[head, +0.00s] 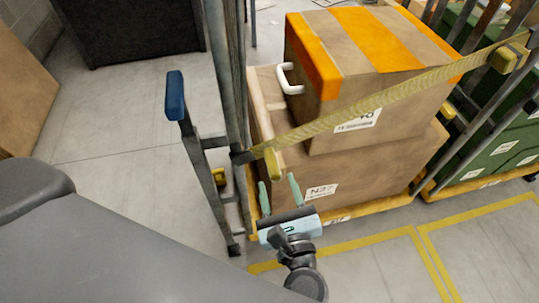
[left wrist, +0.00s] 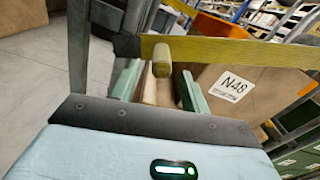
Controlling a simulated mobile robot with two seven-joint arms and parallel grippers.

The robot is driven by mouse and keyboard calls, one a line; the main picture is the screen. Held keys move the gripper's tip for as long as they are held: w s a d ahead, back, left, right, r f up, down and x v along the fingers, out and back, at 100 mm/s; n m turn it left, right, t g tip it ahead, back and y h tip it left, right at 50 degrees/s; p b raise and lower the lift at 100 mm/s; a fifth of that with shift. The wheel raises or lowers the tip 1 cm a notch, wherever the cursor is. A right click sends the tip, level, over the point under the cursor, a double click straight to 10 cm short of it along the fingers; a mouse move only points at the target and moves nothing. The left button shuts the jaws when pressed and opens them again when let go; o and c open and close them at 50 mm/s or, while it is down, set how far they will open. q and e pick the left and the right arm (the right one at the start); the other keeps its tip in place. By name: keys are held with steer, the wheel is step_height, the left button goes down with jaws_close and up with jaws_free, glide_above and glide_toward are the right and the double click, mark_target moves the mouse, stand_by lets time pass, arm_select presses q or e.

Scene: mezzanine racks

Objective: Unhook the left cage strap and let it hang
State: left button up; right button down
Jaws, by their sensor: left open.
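A yellow strap (head: 370,100) runs across the front of the cage, from the left post up to a yellow buckle (head: 510,57) at the right. At its left end a yellow handle (head: 273,163) hangs down by the post. My left gripper (head: 279,190) is open just below this handle, its two green fingers pointing up at it. In the left wrist view the handle (left wrist: 162,62) shows end-on between and beyond the fingertips (left wrist: 157,80), with the strap (left wrist: 230,52) crossing above. I see no contact. The strap's fastening at the post is partly hidden. My right gripper is not in view.
The cage holds a large lower box (head: 320,185) and an upper box with orange tape (head: 340,95) and a white handle (head: 290,78). A blue-capped upright (head: 175,95) stands at the left. Green crates (head: 505,145) stand at the right. Floor at the left is clear.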

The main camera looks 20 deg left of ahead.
mark_target(271, 161)
arm_select(q)
steer(key=shift+r, duration=0.1)
steer(key=shift+w+a+r, duration=0.1)
steer(key=shift+w+a, duration=0.05)
steer(key=shift+w, duration=0.2)
steer(key=p+x, duration=0.1)
steer(key=x, duration=0.4)
steer(key=shift+w+a+p, duration=0.2)
steer(key=shift+w+p, duration=0.1)
steer(key=shift+w+a, duration=0.3)
steer(key=shift+w, duration=0.1)
jaws_close()
